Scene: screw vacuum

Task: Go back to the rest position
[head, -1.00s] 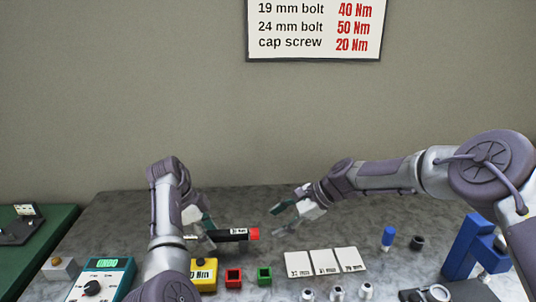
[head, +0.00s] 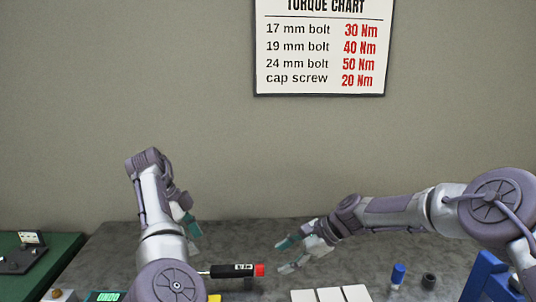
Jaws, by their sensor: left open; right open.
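My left gripper (head: 186,217) is in the head view at left, above the back of the grey table, partly hidden behind my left arm. It is apart from the black tool with a red end (head: 236,270), which lies on the table just below and right of it. My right gripper (head: 290,256) is open and empty, its fingers pointing left above the table, right of the black tool.
White cards (head: 330,294) lie at the front middle of the grey table (head: 420,250). A blue-topped piece (head: 398,274), a dark cylinder (head: 429,282) and a blue stand (head: 487,279) are at the right. A green surface (head: 40,263) is at left. A torque chart (head: 322,45) hangs on the wall.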

